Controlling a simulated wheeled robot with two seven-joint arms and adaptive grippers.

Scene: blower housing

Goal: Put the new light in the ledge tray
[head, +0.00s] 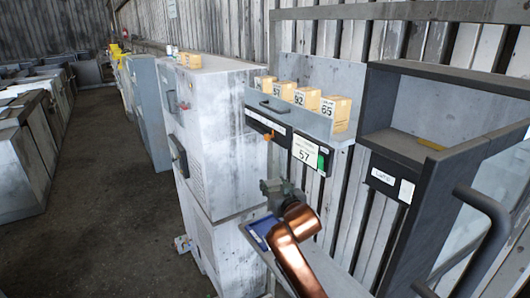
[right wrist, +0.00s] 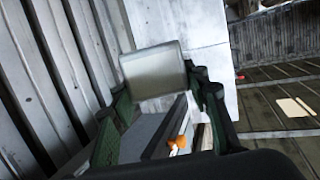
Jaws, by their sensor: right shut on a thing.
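My right gripper (head: 274,188) is at the end of the copper-coloured arm, in front of the wall panel and above the pale ledge (head: 318,270). In the right wrist view its two dark green fingers are shut on a smooth grey block (right wrist: 153,70), which I take to be the new light. In the head view the block is too small to make out clearly. A small blue-edged tray (head: 259,230), which looks like the ledge tray, lies on the ledge just below and left of the gripper. The arm partly hides the ledge. My left gripper is not in view.
A grey shelf (head: 312,124) with several numbered yellow boxes (head: 335,113) is above the gripper. A dark open shelf unit (head: 420,165) stands at right, tall grey cabinets (head: 215,130) at left.

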